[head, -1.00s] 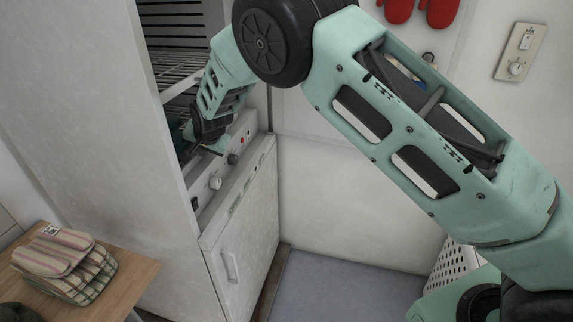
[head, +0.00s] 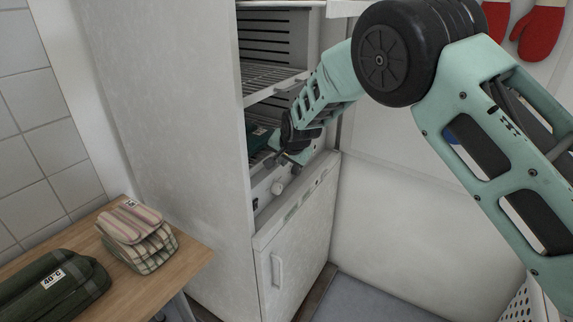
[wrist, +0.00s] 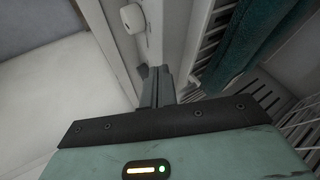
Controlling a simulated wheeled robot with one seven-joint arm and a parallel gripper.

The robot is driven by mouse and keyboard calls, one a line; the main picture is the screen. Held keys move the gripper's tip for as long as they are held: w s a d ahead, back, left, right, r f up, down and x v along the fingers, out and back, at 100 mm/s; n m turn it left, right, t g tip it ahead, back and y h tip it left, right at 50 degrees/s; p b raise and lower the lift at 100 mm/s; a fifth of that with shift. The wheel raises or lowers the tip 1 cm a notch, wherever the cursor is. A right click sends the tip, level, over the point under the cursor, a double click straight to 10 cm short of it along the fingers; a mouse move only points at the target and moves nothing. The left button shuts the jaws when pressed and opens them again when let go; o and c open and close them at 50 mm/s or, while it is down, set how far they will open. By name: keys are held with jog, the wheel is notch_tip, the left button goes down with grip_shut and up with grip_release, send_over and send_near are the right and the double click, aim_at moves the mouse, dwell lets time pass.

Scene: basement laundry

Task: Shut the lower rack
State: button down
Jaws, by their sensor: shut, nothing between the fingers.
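The lower rack (wrist: 212,38) is inside the open upper part of a tall white cabinet (head: 175,120). A dark teal cloth (wrist: 262,38) lies on it and also shows in the head view (head: 257,139). My gripper (wrist: 156,86) is shut and empty, its fingers beside the rack's front edge, close to the control panel.
An upper wire rack (head: 268,78) sits above. A closed lower door (head: 300,250) is below the panel. A wooden table (head: 185,262) at left holds a striped folded cloth bundle (head: 137,235) and a dark green one (head: 50,290). Red mitts (head: 538,33) hang at the right.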

jog(key=b+v, duration=0.1)
jog(key=v, duration=0.8)
jog(key=s+r+n+g+y, duration=0.15)
jog(key=s+n+g, duration=0.45)
jog(key=s, duration=1.8)
jog(key=s+d+n+h, duration=0.1)
jog(key=s+d+n, duration=0.1)
jog(key=s, duration=0.4)
jog(key=s+d+n+h, duration=0.1)
jog(key=s+d+n, duration=0.2)
jog(key=s, duration=0.4)
jog(key=s+d+n+g+h, duration=0.1)
jog(key=s+d+n, duration=0.1)
jog(key=s, duration=0.4)
jog(key=shift+s+d+n, duration=0.2)
jog(key=shift+d+n, duration=0.1)
jog(key=shift+d, duration=0.25)
jog(key=shift+f, duration=0.1)
